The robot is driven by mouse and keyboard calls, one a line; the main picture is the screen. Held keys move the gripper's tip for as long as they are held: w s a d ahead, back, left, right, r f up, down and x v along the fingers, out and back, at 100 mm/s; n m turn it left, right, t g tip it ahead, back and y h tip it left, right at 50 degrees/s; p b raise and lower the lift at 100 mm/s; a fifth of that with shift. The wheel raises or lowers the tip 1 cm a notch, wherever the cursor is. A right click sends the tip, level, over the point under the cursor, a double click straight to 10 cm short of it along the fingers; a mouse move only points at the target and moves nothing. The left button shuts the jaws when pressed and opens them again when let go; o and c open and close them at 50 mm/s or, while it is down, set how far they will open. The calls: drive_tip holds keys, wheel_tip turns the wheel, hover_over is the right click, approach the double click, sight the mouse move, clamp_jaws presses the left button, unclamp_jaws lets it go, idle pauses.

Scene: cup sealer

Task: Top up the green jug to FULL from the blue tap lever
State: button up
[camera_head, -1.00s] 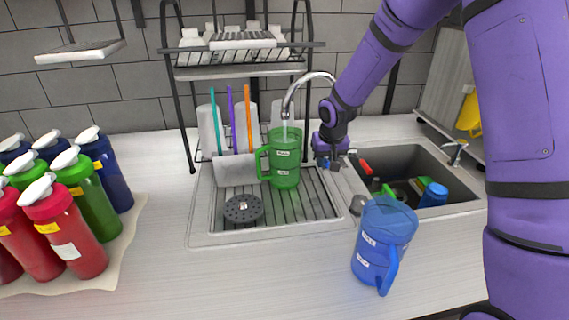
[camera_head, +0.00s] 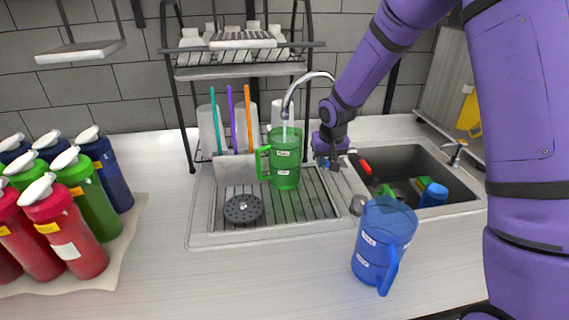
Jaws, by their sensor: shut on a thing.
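The green jug (camera_head: 285,163) stands upright on the ribbed drainer, under the spout of the curved tap (camera_head: 291,92). Its handle points left, and it bears two small labels. A pale stream of water (camera_head: 285,133) runs from the spout into the jug. The water level inside is hard to make out. My gripper (camera_head: 328,163) is right of the jug at the tap's base, pointing down and shut on the blue tap lever (camera_head: 326,164). The lever is mostly hidden by my gripper.
A blue jug (camera_head: 383,243) stands on the counter at front right. A sink (camera_head: 403,160) with several items is behind it. A round black strainer (camera_head: 243,209) lies on the drainer. Several bottles (camera_head: 75,240) stand at left. A dish rack (camera_head: 240,72) is behind.

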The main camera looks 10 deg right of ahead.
drive_tip(key=shift+d+f, duration=0.1)
drive_tip(key=shift+d, duration=0.15)
drive_tip(key=x, duration=0.2)
drive_tip(key=shift+s+f, duration=0.3)
drive_tip(key=shift+f, duration=0.1)
drive_tip(key=o, duration=0.8)
drive_tip(key=shift+d, duration=0.1)
drive_tip(key=shift+a, duration=0.2)
drive_tip(key=shift+a+r, duration=0.1)
drive_tip(key=shift+r, duration=3.95)
